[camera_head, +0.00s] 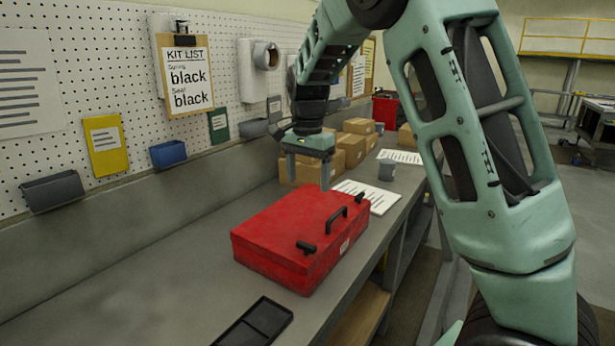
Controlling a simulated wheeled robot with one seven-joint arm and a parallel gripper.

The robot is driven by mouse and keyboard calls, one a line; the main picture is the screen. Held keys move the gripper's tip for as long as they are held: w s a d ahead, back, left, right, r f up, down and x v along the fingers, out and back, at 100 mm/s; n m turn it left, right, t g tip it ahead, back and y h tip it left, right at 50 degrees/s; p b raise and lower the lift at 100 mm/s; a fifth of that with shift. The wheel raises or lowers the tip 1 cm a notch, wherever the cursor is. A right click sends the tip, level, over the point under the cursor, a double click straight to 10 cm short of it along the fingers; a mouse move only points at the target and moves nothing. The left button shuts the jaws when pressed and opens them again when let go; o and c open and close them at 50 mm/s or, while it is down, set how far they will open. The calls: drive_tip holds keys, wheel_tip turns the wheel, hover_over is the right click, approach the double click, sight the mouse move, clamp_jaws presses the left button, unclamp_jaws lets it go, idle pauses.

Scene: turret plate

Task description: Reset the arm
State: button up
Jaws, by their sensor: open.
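My gripper (308,171) hangs from my green arm with its fingers pointing down, above the far end of a red case (275,225). The fingers are spread apart and nothing shows between them. The case is closed and lies on the grey workbench (140,285), with a black handle and two dark latches on its side facing right. I cannot tell how high the fingertips are above the case. My arm arches over from the right side of the view.
A black tray (253,322) lies at the near bench edge. A pegboard with a kit list (188,80) and small bins lines the left. The bench left of the case is clear.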

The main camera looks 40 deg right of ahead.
idle(0.4)
drive_tip(key=s+a+f+n+y+b, duration=0.1)
drive_tip(key=s+a+f+n+b, duration=0.15)
drive_tip(key=s+a+n, duration=0.55)
drive_tip(key=s+a+f+n+b, duration=0.15)
drive_tip(key=s+a+f, duration=0.25)
drive_tip(key=a, duration=0.7)
drive_tip(key=s+a+f+n+b, duration=0.1)
drive_tip(key=s+a+f+n, duration=0.2)
drive_tip(key=s+n, duration=0.3)
drive_tip(key=s+a+f+n+b, duration=0.1)
drive_tip(key=s+a+f+n, duration=0.2)
drive_tip(key=s, duration=0.9)
drive_tip(key=a+n, duration=0.1)
drive_tip(key=n, duration=0.2)
drive_tip(key=shift+s+a, duration=0.4)
drive_tip(key=shift+w+r+n, duration=0.15)
drive_tip(key=shift+n, duration=0.1)
